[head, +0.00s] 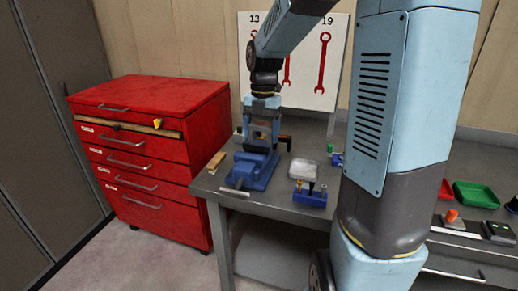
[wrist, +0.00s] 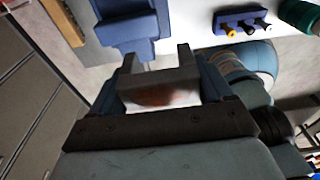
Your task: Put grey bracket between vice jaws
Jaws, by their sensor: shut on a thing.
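My gripper (head: 261,145) points down over the blue vice (head: 252,172) near the left end of the grey bench. In the wrist view my gripper (wrist: 160,88) is shut on the grey bracket (wrist: 160,78), a U-shaped piece with two upright ends and a reddish-brown patch on its face. The vice shows beyond it in the wrist view (wrist: 127,28), at the top left. The bracket appears close to the vice, but I cannot tell whether they touch. In the head view the bracket is hard to make out between the fingers.
A blue rack (head: 310,197) holding small tools stands right of the vice. A wooden-topped piece (head: 217,160) lies to its left and a metal bar (head: 234,192) in front. A red drawer cabinet (head: 150,150) stands left of the bench. A green tray (head: 476,194) sits far right.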

